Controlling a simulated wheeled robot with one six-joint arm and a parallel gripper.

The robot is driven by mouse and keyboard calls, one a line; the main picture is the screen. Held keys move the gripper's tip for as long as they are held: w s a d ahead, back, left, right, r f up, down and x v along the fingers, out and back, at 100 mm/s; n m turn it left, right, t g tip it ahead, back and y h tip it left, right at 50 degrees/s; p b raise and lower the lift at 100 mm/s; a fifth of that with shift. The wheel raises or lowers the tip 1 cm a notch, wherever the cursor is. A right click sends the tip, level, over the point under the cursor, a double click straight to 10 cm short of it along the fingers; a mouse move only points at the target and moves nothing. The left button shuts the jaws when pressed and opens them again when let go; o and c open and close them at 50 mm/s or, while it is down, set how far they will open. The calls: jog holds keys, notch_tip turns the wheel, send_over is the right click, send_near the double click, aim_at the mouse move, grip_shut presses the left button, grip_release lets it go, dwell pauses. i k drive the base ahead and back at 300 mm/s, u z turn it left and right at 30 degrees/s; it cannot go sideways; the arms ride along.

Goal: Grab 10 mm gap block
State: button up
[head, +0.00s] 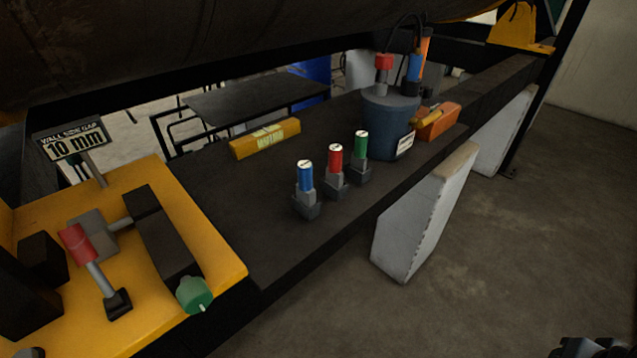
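Three small gap blocks stand upright in a row on the dark beam: one with a blue top (305,176), one with a red top (335,159) and one with a green top (361,145). Each has a grey lower part and a pale marking on its top end, too small to read, so I cannot tell which is 10 mm. A dark part in the bottom right corner looks like my gripper (595,347). It is mostly cut off, far from the blocks, and its fingers cannot be made out.
A dark blue bucket (386,118) holding tools stands behind the blocks, beside an orange box (438,122). A yellow level (265,139) lies on the beam. A yellow plate (215,247) with a red-handled clamp is at the left. The large dark cylinder (200,40) hangs overhead.

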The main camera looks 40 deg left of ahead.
aim_at(360, 161)
jog(key=k, duration=0.4)
jog(key=u, duration=0.9)
